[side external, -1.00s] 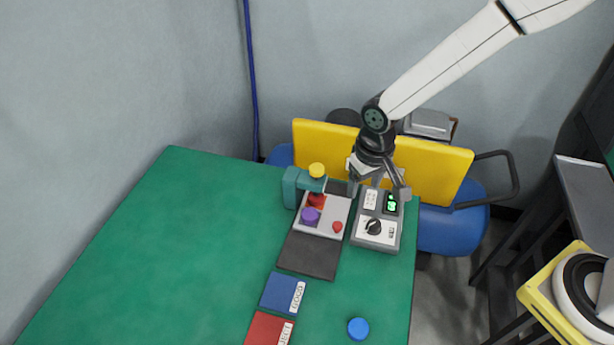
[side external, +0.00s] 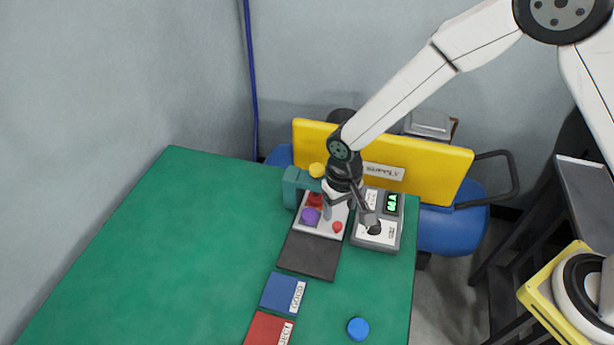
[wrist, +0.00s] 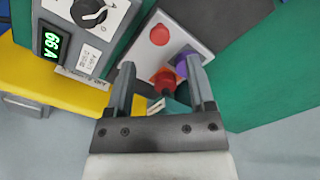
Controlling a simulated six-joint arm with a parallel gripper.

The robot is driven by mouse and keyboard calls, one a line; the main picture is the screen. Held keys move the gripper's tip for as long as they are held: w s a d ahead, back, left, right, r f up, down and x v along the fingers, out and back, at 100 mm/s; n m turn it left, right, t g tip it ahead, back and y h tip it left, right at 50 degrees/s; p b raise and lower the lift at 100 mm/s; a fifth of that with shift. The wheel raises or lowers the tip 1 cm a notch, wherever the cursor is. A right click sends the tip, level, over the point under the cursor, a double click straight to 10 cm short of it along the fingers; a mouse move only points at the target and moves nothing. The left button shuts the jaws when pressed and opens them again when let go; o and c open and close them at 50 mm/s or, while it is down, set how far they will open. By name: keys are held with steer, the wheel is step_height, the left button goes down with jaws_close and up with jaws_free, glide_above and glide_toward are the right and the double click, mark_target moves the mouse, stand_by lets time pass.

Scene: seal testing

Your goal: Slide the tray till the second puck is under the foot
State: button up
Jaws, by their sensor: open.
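The pale grey tray (side external: 321,228) sits beside the teal press (side external: 291,186) with a yellow knob (side external: 317,170). On it are a purple puck (side external: 310,216), a red puck (side external: 315,200) nearest the press arm, and a small red knob (side external: 337,227) at the near right corner. In the wrist view the tray (wrist: 183,40) lies beyond my fingers, with the purple puck (wrist: 182,66) and the red puck (wrist: 162,77) between them. My gripper (side external: 347,212) is open over the tray's right part. The press foot is largely hidden; I cannot tell which puck is under it.
A grey control box (side external: 378,238) with a dial and lit display stands close right of the tray. A dark plate (side external: 309,256) lies in front. Blue (side external: 281,292) and red (side external: 266,330) labelled pads and a blue disc (side external: 358,328) lie nearer.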

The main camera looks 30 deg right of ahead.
mark_target(338, 224)
steer(key=shift+f, duration=2.65)
steer(key=shift+c, duration=0.2)
jaws_close()
